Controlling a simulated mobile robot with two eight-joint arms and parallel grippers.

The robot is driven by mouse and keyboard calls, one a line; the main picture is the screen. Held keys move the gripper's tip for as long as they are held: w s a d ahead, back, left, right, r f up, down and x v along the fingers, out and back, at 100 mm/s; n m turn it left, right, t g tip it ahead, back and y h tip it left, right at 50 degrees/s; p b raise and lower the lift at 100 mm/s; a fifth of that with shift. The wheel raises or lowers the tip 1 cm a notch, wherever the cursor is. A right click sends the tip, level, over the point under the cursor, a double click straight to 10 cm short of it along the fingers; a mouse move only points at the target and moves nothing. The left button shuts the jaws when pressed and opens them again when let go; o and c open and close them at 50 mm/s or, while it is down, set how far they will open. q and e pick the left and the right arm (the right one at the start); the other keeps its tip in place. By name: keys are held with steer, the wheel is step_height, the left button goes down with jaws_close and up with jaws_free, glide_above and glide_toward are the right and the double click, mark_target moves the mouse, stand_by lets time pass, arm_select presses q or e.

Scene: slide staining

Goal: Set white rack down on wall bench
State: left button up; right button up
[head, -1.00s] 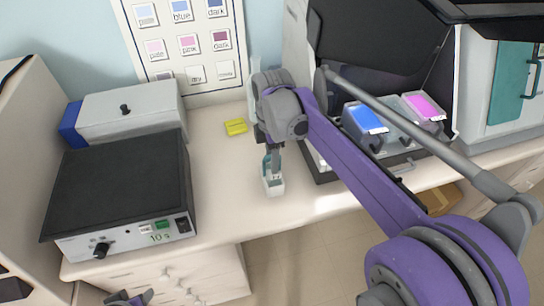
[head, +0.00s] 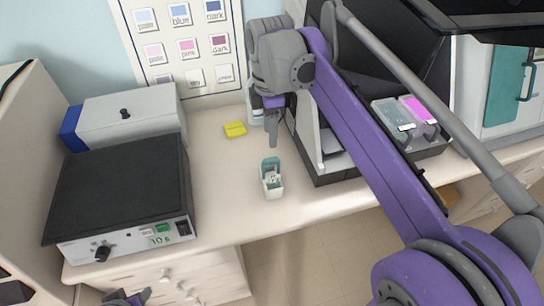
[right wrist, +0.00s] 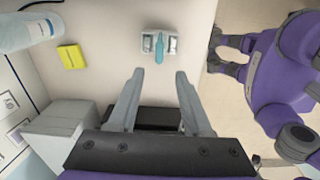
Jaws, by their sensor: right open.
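The white rack (head: 272,184) stands upright on the wall bench (head: 222,205), near its front edge. Its teal handle part sticks up at the back. It also shows in the right wrist view (right wrist: 159,44), beyond the fingertips. My right gripper (head: 272,142) is open and empty, above and behind the rack, apart from it. Its two spread fingers show in the right wrist view (right wrist: 154,74). My left gripper (head: 126,299) shows only in part at the bottom edge of the head view; its jaws are unclear.
A black-topped device (head: 120,190) stands left of the rack, with a white and blue box (head: 130,112) behind it. A yellow block (head: 235,129) lies on the bench. A dark stainer with coloured trays (head: 392,112) is at the right, partly behind my right arm. Bench around the rack is clear.

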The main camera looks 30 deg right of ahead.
steer(key=s+a+f+m+t, duration=0.1)
steer(key=s+a+f+m, duration=0.1)
steer(key=s+f+m, duration=0.2)
steer(key=s+a+f+m+t, duration=0.2)
steer(key=s+f+m, duration=0.3)
steer(key=f, duration=0.3)
steer(key=s+a+f+m+t, duration=0.2)
steer(key=s+f+m, duration=0.3)
steer(key=f, duration=0.1)
steer(key=shift+s+a+f+m, duration=0.1)
steer(key=shift+a+f+m, duration=0.2)
steer(key=shift+m, duration=0.1)
steer(key=shift+d, duration=0.1)
